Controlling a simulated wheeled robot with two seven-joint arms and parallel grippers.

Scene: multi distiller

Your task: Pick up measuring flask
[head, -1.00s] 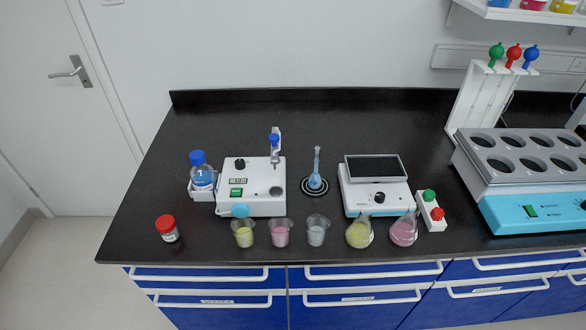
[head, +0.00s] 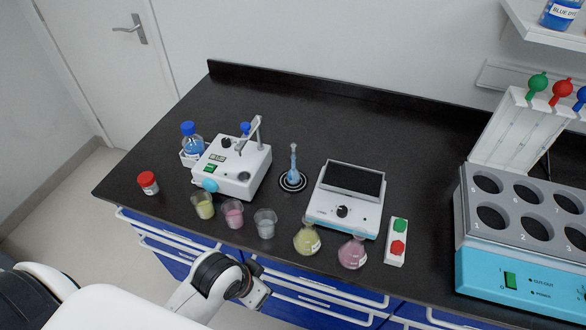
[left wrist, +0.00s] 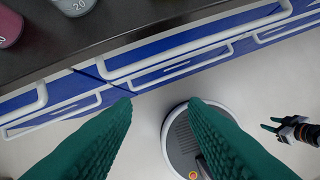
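The measuring flask (head: 293,172) has a narrow neck and blue contents. It stands upright on a dark ringed base (head: 291,184) between two white devices. My left arm comes in from the lower left in the head view and ends below the bench's front edge, well away from the flask. In the left wrist view my left gripper (left wrist: 160,102) has its green fingers wide apart with nothing between them. My right gripper (left wrist: 270,123) shows small at the right of that view, its fingers apart and empty. The flask is not in the left wrist view.
Beakers (head: 233,214) and conical flasks (head: 307,238) line the bench's front edge. A white stirrer-like device (head: 230,165) stands left of the flask, a balance-like device (head: 345,200) right. A large block with holes (head: 525,225) fills the right. The bench behind the flask is clear.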

